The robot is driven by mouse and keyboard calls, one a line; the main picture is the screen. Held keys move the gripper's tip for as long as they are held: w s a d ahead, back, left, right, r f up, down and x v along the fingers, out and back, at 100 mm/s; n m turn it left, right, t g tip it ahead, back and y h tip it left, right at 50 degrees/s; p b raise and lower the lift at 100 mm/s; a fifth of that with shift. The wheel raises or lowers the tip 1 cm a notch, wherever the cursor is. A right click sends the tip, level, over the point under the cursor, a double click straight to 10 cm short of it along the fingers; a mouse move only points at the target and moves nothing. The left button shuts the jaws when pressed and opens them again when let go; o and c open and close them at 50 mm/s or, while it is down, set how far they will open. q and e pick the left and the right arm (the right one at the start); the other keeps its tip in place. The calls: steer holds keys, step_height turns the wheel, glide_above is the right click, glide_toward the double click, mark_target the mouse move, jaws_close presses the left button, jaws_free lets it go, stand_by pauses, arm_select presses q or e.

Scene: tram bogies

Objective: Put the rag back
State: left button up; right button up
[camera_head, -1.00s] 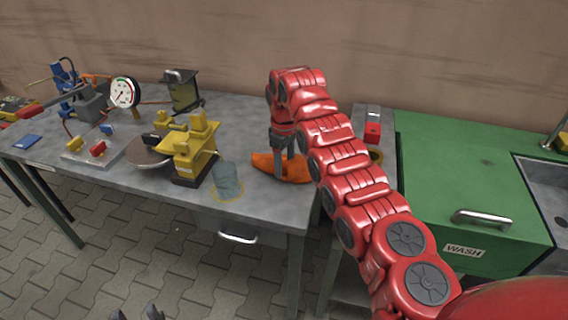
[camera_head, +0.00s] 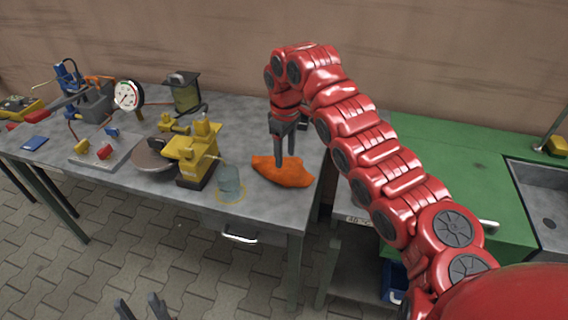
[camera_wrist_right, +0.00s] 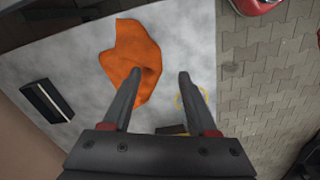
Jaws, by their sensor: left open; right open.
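The orange rag (camera_head: 290,175) lies crumpled on the grey workbench (camera_head: 232,128), near its front right corner. My right gripper (camera_head: 284,158) points down over the rag's back edge, open and empty. In the right wrist view the rag (camera_wrist_right: 128,48) lies below and mostly left of my open fingers (camera_wrist_right: 160,78). The left finger overlaps the rag in the picture; I cannot tell whether it touches. My left gripper (camera_head: 142,308) is open and empty at the bottom of the head view, over the floor in front of the bench.
A glass jar (camera_head: 228,183) stands in a yellow ring left of the rag, beside a yellow machine (camera_head: 197,157). A gauge (camera_head: 128,95) and a dark box (camera_head: 184,92) stand farther back. A green wash unit (camera_head: 475,170) is to the right. The bench behind the rag is mostly clear.

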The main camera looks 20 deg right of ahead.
steer(key=shift+w+f, duration=0.2)
steer(key=shift+f, duration=0.05)
steer(key=c, duration=0.5)
steer(key=f, duration=0.1)
steer(key=w+f, duration=0.1)
steer(key=f, duration=0.1)
steer(key=w+f, duration=0.1)
steer(key=shift+a+f, duration=0.1)
steer(key=shift+f, duration=0.3)
jaws_close()
steer(key=shift+f, duration=0.35)
